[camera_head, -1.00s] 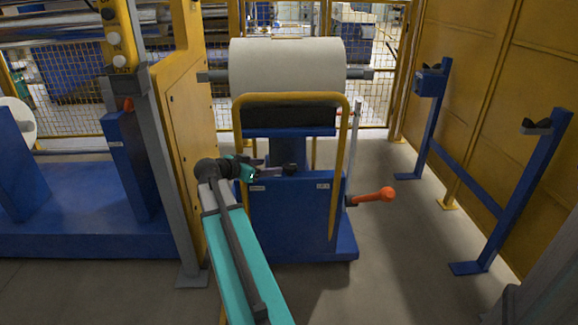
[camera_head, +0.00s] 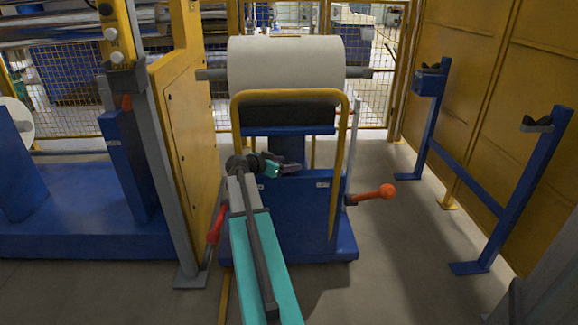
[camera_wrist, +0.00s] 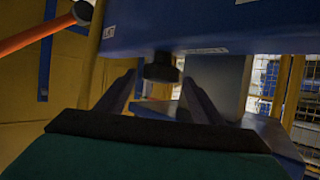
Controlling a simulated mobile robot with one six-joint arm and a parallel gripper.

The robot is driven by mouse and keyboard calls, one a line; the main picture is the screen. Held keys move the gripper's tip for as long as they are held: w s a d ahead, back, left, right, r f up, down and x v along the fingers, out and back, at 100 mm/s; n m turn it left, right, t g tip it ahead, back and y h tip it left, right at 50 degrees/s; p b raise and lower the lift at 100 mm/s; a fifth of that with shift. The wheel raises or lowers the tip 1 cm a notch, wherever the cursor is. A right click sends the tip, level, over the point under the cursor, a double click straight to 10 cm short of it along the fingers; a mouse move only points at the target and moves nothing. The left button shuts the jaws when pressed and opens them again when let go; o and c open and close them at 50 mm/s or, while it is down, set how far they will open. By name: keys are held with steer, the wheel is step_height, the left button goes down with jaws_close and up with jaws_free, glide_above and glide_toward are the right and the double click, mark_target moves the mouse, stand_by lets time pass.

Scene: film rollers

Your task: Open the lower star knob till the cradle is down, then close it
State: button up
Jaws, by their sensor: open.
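The blue lift cart (camera_head: 312,215) stands ahead with a yellow push handle (camera_head: 345,130). Its dark cradle (camera_head: 290,113) is close beneath a large white roll (camera_head: 287,65). A small black knob (camera_wrist: 160,68) projects from the cart's blue housing in the wrist view. My gripper (camera_wrist: 159,76) is open. Its two dark fingers stand on either side of the knob, with the knob around fingertip level; I see no contact. In the head view my gripper (camera_head: 288,168) is at the cart's front and hides the knob. The knob's star shape is not clear.
An orange-tipped lever (camera_head: 387,191) sticks out from the cart's right side. A red lever (camera_head: 216,224) is left of my arm. A grey post (camera_head: 165,190) and yellow panel (camera_head: 190,110) stand left. A blue rack (camera_head: 459,165) stands right, with open floor before it.

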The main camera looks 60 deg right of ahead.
steer(key=shift+x, duration=0.9)
steer(key=c, duration=1)
steer(key=shift+s, duration=0.1)
steer(key=shift+c, duration=0.2)
